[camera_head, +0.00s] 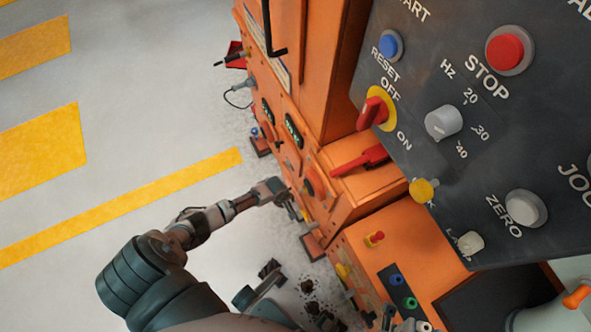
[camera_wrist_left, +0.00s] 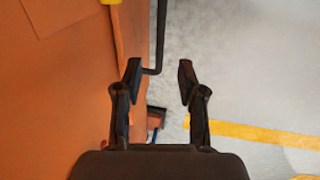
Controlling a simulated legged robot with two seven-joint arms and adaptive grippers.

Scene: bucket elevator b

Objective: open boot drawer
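My left arm reaches in from the lower left of the head view. Its gripper (camera_head: 287,200) is beside the low side of the orange machine (camera_head: 325,80), small and partly blended with parts there. In the left wrist view the two dark fingers (camera_wrist_left: 160,80) stand apart with nothing between them. The orange machine wall (camera_wrist_left: 60,90) is left of them, and a thin black bent rod (camera_wrist_left: 159,35) shows beyond them. I cannot make out which part is the boot drawer.
A dark control panel (camera_head: 470,130) with knobs and buttons fills the upper right. A red lever (camera_head: 360,161) sticks out from the machine. Dark debris (camera_head: 308,287) lies on the floor near its base. The pale floor (camera_head: 150,120) with yellow markings is clear at left.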

